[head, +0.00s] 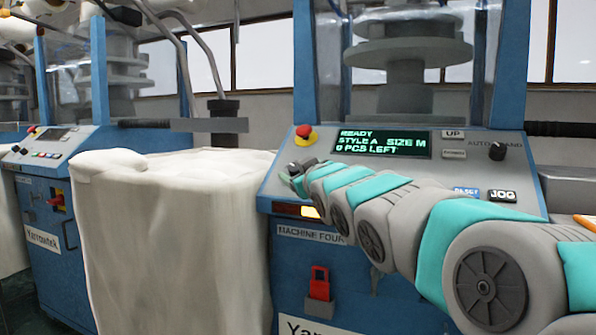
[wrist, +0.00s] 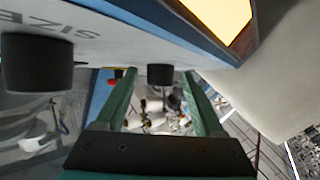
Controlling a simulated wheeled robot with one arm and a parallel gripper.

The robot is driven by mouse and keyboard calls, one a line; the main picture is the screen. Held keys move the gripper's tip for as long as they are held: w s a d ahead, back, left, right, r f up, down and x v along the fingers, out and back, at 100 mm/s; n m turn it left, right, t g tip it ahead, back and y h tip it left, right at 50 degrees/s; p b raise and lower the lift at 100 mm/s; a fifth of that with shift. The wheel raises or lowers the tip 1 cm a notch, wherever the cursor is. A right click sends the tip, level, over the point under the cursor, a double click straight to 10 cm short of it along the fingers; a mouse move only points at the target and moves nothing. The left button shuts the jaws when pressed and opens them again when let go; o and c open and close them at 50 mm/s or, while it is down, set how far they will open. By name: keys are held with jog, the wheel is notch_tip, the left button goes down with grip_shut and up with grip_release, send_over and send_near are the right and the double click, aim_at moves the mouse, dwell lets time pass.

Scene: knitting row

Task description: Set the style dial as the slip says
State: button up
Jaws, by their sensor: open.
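The control panel (head: 270,185) of machine four has a green-lit display (head: 385,143) reading READY, STYLE A, SIZE M, 0 PCS LEFT. My gripper (head: 297,172) is at the panel's left end, small and partly hidden by my arm. In the wrist view my gripper (wrist: 159,82) is open, with one finger on each side of a black dial (wrist: 160,75). I cannot tell whether the fingers touch it. A second black dial (wrist: 37,65) sits beside the upside-down word SIZE. The dial between the fingers shows no readable label. No readable slip shows.
A red mushroom button (head: 305,132) on a yellow base is just above my gripper. UP (head: 453,134) and JOG (head: 502,196) buttons and a black knob (head: 497,151) are further right. A lit yellow window (wrist: 222,18) is close by.

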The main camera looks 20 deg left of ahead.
jog(key=shift+c, duration=0.3)
grip_shut()
